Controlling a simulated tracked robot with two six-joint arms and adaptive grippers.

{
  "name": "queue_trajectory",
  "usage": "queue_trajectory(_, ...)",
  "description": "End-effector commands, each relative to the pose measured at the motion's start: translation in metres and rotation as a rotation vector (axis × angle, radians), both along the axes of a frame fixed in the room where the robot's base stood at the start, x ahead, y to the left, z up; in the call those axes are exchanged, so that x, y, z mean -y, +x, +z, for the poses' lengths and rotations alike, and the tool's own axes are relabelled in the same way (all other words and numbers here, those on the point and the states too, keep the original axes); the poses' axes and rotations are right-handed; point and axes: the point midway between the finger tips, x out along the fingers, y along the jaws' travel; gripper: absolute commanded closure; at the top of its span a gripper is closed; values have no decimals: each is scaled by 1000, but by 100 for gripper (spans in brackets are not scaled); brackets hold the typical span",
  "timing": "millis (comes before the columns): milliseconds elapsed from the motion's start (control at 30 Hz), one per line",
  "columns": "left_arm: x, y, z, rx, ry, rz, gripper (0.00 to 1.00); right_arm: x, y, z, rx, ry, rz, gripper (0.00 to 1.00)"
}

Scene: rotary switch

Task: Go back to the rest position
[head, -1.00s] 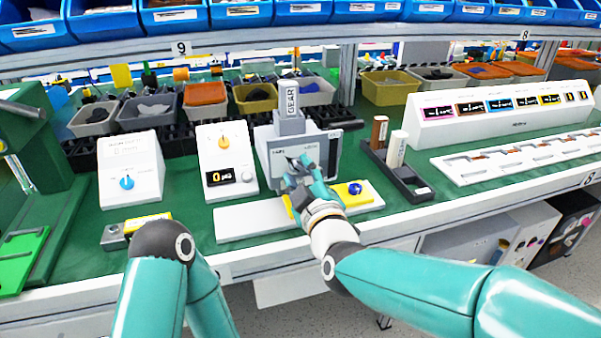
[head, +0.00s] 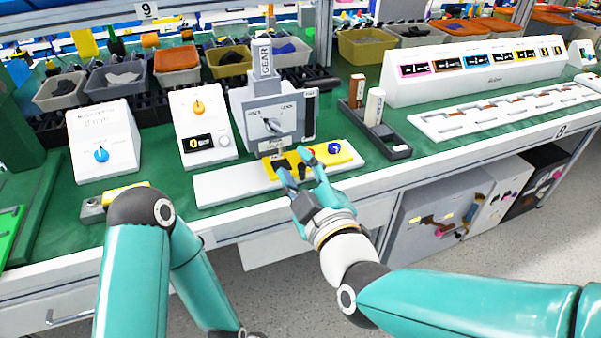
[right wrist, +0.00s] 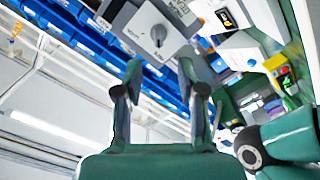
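The rotary switch (head: 273,125) is a grey knob on the front of a grey box unit (head: 248,103) with a "GEAR" label on top. It also shows at the top of the right wrist view (right wrist: 158,32). My right gripper (head: 302,172) is in front of and below the unit, over the front edge of the white base plate. Its fingers are spread, with nothing between them in the right wrist view (right wrist: 158,75). It is apart from the knob. My left arm comes up from the lower left. Its gripper is not visible.
A yellow block with a blue button (head: 334,148) sits on the white base plate (head: 225,187). White boxes with a blue knob (head: 102,155) and an orange knob (head: 198,107) stand to the left. A dark tray with cylinders (head: 385,145) stands right. The floor in front is clear.

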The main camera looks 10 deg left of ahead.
Motion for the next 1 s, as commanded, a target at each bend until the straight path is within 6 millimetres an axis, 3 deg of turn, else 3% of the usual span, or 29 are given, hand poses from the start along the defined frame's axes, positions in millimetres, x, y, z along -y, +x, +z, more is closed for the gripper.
queue_trajectory(233, 0, 0, 0, 0, 0, 0, 60, 7, -11, 0, 0, 0, 0, 60)
queue_trajectory(600, 0, 0, -1, 0, 0, 0, 60, 8, -10, -1, -1, 0, -1, 60)
queue_trajectory(733, 0, 0, -1, 0, 0, 0, 60, 17, -2, -5, -12, -2, -24, 60)
queue_trajectory(867, 0, 0, -1, 0, 0, 0, 60, 43, 23, -35, -64, -23, -90, 60)
queue_trajectory(1000, 0, 0, -1, 0, 0, 0, 60, 90, 55, -102, -185, -77, -194, 60)
